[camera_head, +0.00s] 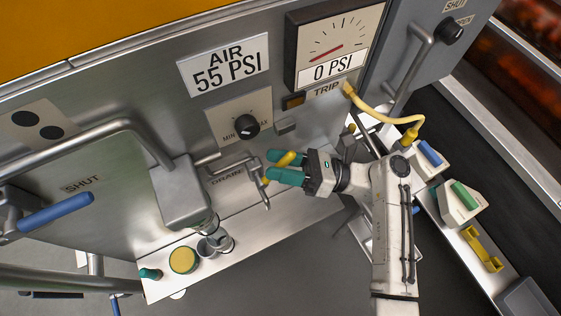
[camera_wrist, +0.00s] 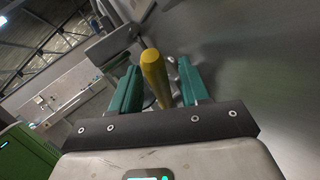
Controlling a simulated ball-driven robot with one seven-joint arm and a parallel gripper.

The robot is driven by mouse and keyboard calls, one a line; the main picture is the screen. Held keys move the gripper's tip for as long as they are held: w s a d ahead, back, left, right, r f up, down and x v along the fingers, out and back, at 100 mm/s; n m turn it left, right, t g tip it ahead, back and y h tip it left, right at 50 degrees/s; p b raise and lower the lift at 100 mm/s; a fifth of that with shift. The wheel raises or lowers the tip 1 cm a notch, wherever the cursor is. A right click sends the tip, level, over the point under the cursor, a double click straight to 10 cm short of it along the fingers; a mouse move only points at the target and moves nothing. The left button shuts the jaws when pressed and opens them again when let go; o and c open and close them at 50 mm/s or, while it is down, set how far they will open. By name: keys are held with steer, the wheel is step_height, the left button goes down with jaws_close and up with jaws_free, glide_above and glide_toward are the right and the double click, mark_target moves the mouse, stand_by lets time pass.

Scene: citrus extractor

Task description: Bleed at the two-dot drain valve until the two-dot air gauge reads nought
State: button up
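The drain valve (camera_head: 262,184) sticks out from the grey panel beside a DRAIN label and has a yellow lever (camera_head: 286,159). My gripper (camera_head: 286,167) is at that lever, its green fingers on either side. In the wrist view the yellow lever (camera_wrist: 155,75) stands between the fingers with gaps beside it, so the gripper looks open. A plate with two black dots (camera_head: 38,124) is on the panel at left. The black-framed gauge (camera_head: 334,42) has its red needle at lower left and reads 0 PSI. A plate beside it reads AIR 55 PSI (camera_head: 224,66).
A MIN–MAX knob (camera_head: 247,126) sits above the valve. A yellow hose (camera_head: 392,114) loops right of the gauge. A blue SHUT handle (camera_head: 55,212) and grey pipe are at left. A ledge below holds a yellow-topped jar (camera_head: 184,260) and small cups.

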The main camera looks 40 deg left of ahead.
mark_target(280, 165)
steer(key=shift+r, duration=0.6)
step_height(280, 165, up, 3)
steer(key=shift+s+d+f+p, duration=0.1)
steer(key=shift+s+f+p, duration=0.1)
steer(key=shift+p, duration=0.55)
steer(key=s+d+r+p, duration=0.3)
steer(key=s+d+r, duration=0.4)
steer(key=s+r, duration=0.2)
steer(key=s, duration=0.2)
steer(key=shift+s, duration=0.35)
steer(key=shift+r, duration=0.1)
steer(key=shift+c, duration=0.3)
